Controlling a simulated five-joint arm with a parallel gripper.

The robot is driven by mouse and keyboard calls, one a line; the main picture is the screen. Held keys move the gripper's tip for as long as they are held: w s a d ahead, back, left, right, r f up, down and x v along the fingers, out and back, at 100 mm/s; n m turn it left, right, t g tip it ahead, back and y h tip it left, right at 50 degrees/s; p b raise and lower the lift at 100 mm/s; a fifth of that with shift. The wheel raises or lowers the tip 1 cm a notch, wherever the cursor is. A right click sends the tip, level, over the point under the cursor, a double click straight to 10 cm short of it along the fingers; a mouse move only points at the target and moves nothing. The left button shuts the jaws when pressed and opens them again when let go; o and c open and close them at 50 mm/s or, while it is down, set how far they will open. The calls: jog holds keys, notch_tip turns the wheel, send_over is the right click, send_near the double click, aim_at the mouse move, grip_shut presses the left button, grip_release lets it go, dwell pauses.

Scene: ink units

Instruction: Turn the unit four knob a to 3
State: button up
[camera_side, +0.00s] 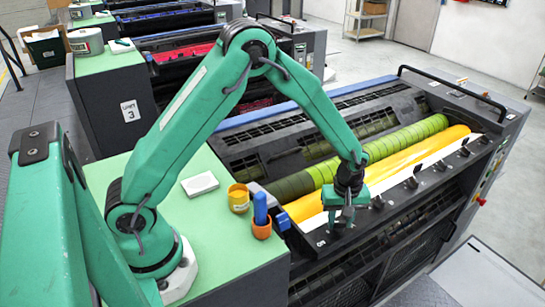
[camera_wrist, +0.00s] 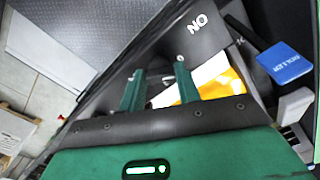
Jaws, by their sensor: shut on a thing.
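The near printing unit has a dark front ledge (camera_side: 400,191) carrying a row of small dark knobs, one of them a visible knob (camera_side: 412,183) right of my gripper. My gripper (camera_side: 340,222) points down at the near left end of this ledge. It is shut on a knob there, mostly hidden by the jaws. In the wrist view my two green fingers (camera_wrist: 158,68) reach to the dark panel, beside white lettering (camera_wrist: 197,22) that reads "NO". The knob's setting and scale cannot be read.
Yellow (camera_side: 430,147) and green rollers (camera_side: 405,138) lie behind the ledge. An orange cup (camera_side: 262,230) with a blue item and a yellow tin (camera_side: 238,198) stand on the green top, left of my gripper. A blue "ROLLER" block (camera_wrist: 285,62) shows at right in the wrist view.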

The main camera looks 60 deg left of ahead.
jog(key=m, duration=0.4)
jog(key=shift+m, duration=0.3)
jog(key=m, duration=0.3)
jog(key=shift+a+m, duration=0.1)
jog(key=shift+m, duration=0.2)
jog(key=m, duration=0.7)
jog(key=shift+a, duration=0.1)
jog(key=m, duration=0.6)
jog(key=shift+a+m, duration=0.1)
jog(key=shift+m, duration=0.2)
jog(key=m, duration=0.5)
jog(key=shift+m, duration=0.3)
jog(key=o, duration=1)
jog(key=shift+r, duration=0.1)
